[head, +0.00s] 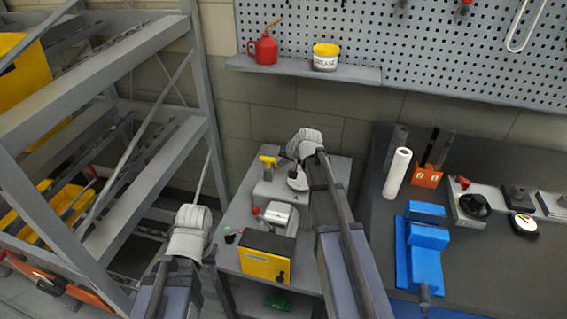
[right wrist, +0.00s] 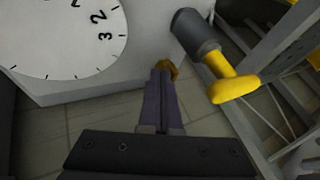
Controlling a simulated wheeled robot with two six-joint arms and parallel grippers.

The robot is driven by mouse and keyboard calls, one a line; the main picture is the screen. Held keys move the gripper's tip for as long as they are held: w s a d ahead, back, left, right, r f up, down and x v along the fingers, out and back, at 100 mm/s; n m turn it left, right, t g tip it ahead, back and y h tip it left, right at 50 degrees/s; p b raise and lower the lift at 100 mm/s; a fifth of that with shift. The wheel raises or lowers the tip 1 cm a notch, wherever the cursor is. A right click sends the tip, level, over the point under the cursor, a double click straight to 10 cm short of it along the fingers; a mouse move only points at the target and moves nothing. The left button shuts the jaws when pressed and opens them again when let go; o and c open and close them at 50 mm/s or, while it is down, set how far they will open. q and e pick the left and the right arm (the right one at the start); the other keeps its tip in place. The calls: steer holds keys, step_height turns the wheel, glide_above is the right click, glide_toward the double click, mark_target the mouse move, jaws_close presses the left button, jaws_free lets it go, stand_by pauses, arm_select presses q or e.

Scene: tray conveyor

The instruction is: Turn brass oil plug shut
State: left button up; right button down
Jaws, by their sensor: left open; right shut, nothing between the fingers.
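The brass oil plug (right wrist: 171,69) shows as a small brown-gold knob on the side of a pale grey housing in the right wrist view, partly hidden behind my fingertips. My right gripper (right wrist: 162,74) is shut and empty, its tips at the plug, touching or just short of it; I cannot tell which. In the head view my right gripper (head: 292,168) is over the grey machine (head: 268,190) on the small bench, and the plug cannot be made out. My left gripper (head: 210,255) is open and empty, left of the bench, its fingers mostly hidden by its wrist.
A yellow-handled valve (right wrist: 232,88) stands close right of the plug, and a white dial (right wrist: 60,35) is at left. A yellow box (head: 265,265) sits at the bench front. A shelf rack (head: 160,150) stands left; a workbench with a blue vise (head: 425,262) is right.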

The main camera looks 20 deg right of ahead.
steer(key=shift+s+a, duration=0.15)
steer(key=shift+a, duration=0.6)
steer(key=shift+d, duration=0.15)
steer(key=shift+w+d, duration=0.35)
steer(key=shift+d, duration=0.3)
